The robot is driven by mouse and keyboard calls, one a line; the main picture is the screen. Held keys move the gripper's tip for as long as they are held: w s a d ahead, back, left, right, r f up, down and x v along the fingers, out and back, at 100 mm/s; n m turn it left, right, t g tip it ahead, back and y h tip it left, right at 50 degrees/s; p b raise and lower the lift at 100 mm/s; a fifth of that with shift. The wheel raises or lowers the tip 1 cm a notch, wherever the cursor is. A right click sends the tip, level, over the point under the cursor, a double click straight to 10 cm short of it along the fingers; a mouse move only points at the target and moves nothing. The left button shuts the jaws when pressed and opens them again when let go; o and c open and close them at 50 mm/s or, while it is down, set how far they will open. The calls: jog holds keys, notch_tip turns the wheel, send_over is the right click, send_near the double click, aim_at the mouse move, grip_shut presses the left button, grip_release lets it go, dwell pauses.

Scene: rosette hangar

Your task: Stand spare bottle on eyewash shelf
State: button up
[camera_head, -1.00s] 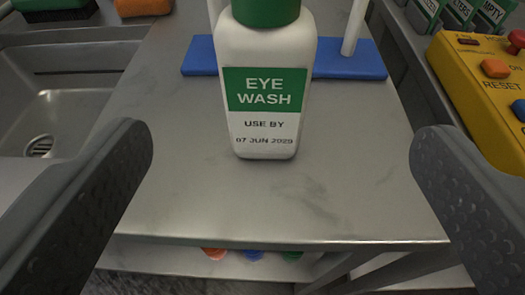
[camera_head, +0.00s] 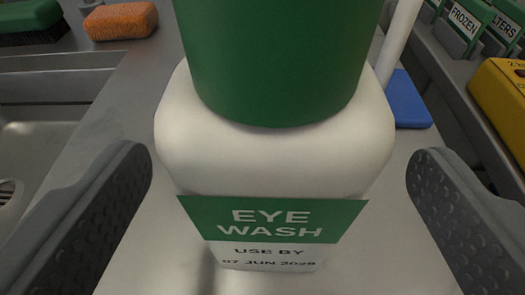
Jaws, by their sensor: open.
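A white eyewash bottle (camera_head: 275,150) with a green cap (camera_head: 280,60) stands upright on the grey metal counter (camera_head: 390,265). Its green and white label reads EYE WASH, USE BY 07 JUN 2029. My gripper (camera_head: 280,185) is open, with one finger at the left and one at the right of the bottle. Clear gaps show between each finger and the bottle. No eyewash shelf can be made out in this view.
A blue base (camera_head: 410,98) with a white post (camera_head: 400,40) stands behind the bottle at right. A sink (camera_head: 50,130) is at left, with an orange sponge (camera_head: 121,20) and a green brush (camera_head: 30,20) behind it. A yellow box (camera_head: 503,100) and green-labelled holders (camera_head: 470,20) are at right.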

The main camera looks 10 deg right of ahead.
aim_at(271, 205)
jog(key=x, duration=0.3)
jog(key=shift+w+f, duration=0.15)
jog(key=shift+w, duration=0.05)
jog(key=c, duration=1.5)
jog(key=shift+c, duration=0.2)
